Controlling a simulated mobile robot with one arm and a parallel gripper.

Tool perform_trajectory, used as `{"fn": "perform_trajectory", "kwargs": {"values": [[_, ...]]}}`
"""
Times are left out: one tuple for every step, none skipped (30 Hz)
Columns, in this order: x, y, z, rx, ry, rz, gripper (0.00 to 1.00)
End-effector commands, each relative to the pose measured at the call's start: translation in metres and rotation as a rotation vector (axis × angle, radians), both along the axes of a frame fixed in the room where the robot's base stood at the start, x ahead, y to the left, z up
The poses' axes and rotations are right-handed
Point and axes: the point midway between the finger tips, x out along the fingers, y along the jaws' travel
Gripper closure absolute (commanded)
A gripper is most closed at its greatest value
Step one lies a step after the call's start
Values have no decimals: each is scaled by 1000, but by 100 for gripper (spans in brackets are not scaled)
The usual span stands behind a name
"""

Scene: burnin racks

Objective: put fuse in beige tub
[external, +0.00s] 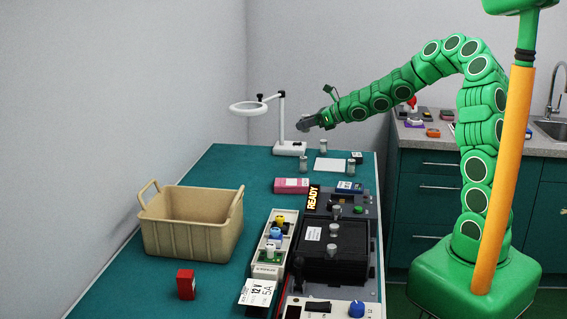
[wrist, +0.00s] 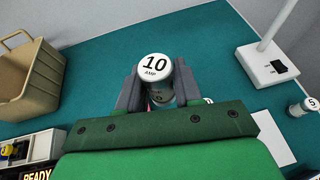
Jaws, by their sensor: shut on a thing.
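The fuse (wrist: 155,70) is a small metal cylinder with a white top marked "10 AMP", seen in the wrist view. My gripper (wrist: 157,88) is shut on it, one grey finger on each side. In the external view my gripper (external: 306,122) is above the far part of the green table, near the white lamp, and the held fuse is hard to make out there. The beige tub (external: 190,240) stands on the left of the table, with two raised handles and an open top. It also shows at the left of the wrist view (wrist: 22,108).
A white ring lamp (external: 289,148) stands at the far end. Several other fuses (external: 323,146) stand near it; one marked "5" (wrist: 304,107) shows at right. A pink box (external: 291,186), black test unit (external: 335,245) and red block (external: 186,284) are nearer.

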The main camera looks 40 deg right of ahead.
Motion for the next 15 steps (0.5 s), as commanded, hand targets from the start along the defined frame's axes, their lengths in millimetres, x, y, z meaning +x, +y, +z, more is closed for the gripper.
{"fn": "perform_trajectory", "kwargs": {"values": [[4,-19,5,-4,-2,-38,96],[6,-29,8,-4,-3,-62,96],[8,-43,11,-3,-4,-93,96],[10,-53,14,-4,-5,-115,96],[11,-63,16,-5,-5,-137,96],[13,-77,19,-5,-7,-166,96],[14,-86,22,-4,-8,-187,96],[15,-95,24,-5,-8,-207,96],[16,-107,27,-6,-10,-231,96],[16,-114,29,-7,-10,-249,96],[17,-122,30,-7,-11,-265,96],[17,-130,32,-6,-11,-284,96],[17,-136,34,-6,-12,-296,96],[17,-141,35,-6,-13,-308,96],[18,-147,36,-8,-14,-320,96]]}}
